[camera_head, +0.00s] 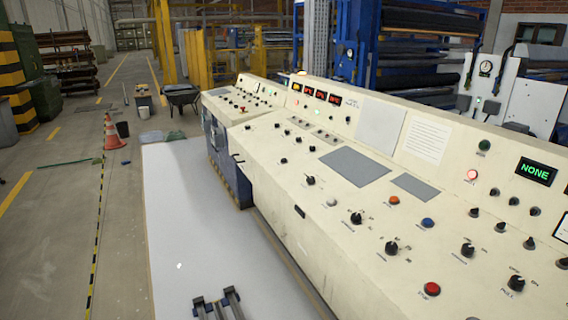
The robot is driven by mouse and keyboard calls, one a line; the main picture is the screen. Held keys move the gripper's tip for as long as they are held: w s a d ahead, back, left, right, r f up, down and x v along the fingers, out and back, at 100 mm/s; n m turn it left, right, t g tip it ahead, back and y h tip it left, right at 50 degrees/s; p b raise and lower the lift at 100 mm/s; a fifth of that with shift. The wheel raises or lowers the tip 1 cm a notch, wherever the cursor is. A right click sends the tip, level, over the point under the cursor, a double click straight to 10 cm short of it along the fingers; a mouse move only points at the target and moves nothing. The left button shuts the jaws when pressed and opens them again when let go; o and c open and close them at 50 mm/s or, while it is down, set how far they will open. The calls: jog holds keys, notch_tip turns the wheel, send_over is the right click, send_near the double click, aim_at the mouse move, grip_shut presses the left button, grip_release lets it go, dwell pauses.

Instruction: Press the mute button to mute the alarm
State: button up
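A long cream control console (290,190) carries many knobs and buttons; I cannot tell for certain which is the mute button, as the labels are too small to read. A glowing red button or lamp (471,175) is on the upright panel at right, beside a display (536,171) reading NONE in green. An orange button (394,200), a blue button (427,223) and a large red button (431,288) are on the sloping desk. My gripper (217,302) is at the bottom edge, left of the console and apart from it. Its two fingers look spread, with nothing visible between them.
Black rotary knobs (357,217) stick up across the desk. Small red-lit displays (321,95) are on the far upright panel. A pale floor strip (195,225) beside the console is clear. A traffic cone (112,132) and wheelbarrow (181,96) stand farther back.

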jog(key=shift+c, duration=0.3)
grip_shut()
